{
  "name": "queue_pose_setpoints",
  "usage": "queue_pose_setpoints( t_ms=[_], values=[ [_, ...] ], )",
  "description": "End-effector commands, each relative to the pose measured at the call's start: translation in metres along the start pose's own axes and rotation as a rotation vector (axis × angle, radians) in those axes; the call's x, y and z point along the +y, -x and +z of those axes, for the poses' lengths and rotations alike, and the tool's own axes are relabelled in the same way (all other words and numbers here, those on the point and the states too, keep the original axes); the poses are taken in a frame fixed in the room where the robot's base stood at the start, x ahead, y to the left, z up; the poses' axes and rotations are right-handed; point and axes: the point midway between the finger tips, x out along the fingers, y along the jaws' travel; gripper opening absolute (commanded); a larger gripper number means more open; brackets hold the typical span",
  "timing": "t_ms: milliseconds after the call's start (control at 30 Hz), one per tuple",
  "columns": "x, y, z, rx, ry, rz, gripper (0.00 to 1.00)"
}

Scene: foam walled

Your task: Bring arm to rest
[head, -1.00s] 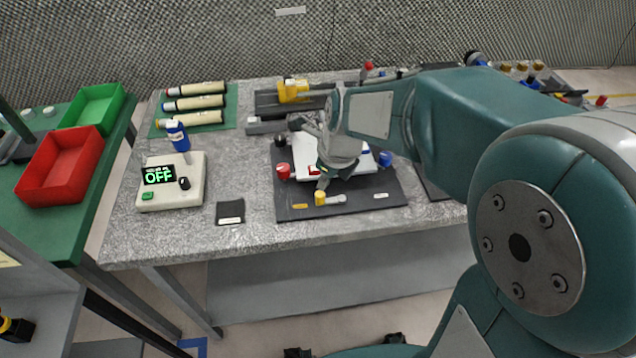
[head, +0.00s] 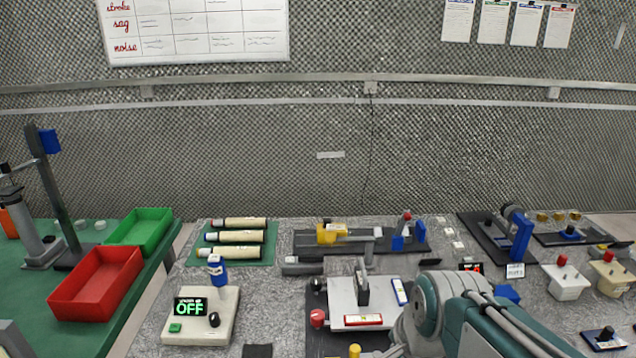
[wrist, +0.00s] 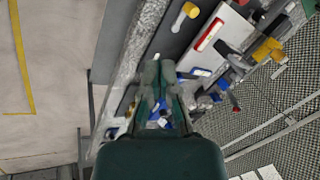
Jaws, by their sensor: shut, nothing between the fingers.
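My gripper (wrist: 158,68) is shut with nothing in it; in the wrist view its two fingers are together above the grey workbench. In the head view my arm (head: 460,315) is low at the right of centre, and the gripper itself cannot be made out there. A dark board with a white plate (head: 345,298) lies just left of the arm. In the wrist view the white plate (wrist: 228,35) with its red-framed vial is at the upper right, apart from the fingers.
A beige box with an OFF display (head: 203,318) stands at the left of the bench. Red (head: 97,284) and green (head: 141,229) trays sit on the green table. The wall is behind.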

Motion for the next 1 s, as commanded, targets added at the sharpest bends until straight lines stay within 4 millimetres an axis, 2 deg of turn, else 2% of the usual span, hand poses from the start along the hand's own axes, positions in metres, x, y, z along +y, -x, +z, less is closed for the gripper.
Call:
queue_pose_setpoints(
  t_ms=[300,500,633,1000],
  values=[
    [0.047,0.035,0.004,0.111,0.650,-0.015,0.00],
    [0.065,0.045,0.009,0.162,0.940,0.008,0.00],
    [0.069,0.046,0.009,0.170,1.002,0.016,0.00],
    [0.069,0.046,0.009,0.170,1.004,0.016,0.00]
  ],
)
